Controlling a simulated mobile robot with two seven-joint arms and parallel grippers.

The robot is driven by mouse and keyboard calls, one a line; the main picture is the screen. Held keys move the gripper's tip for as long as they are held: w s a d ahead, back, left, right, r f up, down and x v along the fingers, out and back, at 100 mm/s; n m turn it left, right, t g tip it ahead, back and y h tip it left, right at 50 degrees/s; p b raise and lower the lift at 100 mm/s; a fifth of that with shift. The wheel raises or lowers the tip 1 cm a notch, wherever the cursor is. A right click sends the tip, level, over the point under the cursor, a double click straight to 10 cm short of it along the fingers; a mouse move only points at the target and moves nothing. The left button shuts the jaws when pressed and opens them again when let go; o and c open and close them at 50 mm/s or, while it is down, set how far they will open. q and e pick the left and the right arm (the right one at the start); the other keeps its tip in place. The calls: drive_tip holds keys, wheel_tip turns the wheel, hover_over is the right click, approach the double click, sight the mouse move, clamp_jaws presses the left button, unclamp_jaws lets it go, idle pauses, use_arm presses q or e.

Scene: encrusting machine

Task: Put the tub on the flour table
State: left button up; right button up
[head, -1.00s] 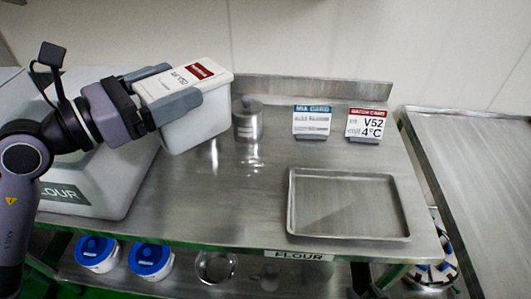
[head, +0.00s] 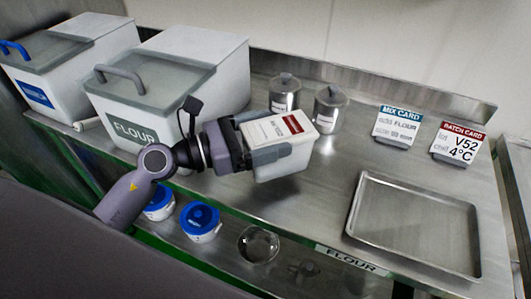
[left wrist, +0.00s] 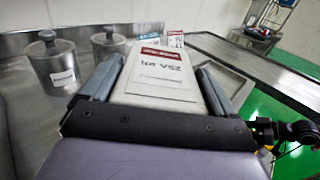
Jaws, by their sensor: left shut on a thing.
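The white tub (head: 285,162) has a red-marked label on its lid. My left gripper (head: 272,143) is shut on it, with a finger along each side. In the head view the tub is in front of two steel canisters, over the front part of the steel flour table (head: 335,160). I cannot tell whether its base touches the table. The left wrist view shows the tub lid (left wrist: 160,72) between the fingers, its label reading "lot V52". My right gripper is not in view.
Two lidded steel canisters (head: 285,92) (head: 329,108) stand behind the tub. A mix card (head: 397,124), a batch card (head: 458,143) and an empty tray (head: 412,222) are to the right. A large flour bin (head: 170,85) is left. Blue-lidded containers (head: 201,221) sit on the lower shelf.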

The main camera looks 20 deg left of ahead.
use_arm(q)
drive_tip(key=shift+f+b, duration=0.65)
drive_tip(key=shift+f, duration=1.4)
drive_tip(key=shift+f, duration=0.1)
drive_tip(key=shift+f, duration=0.1)
drive_tip(key=o, duration=1.5)
drive_tip(key=shift+f, duration=0.1)
drive_tip(key=shift+o, duration=0.2)
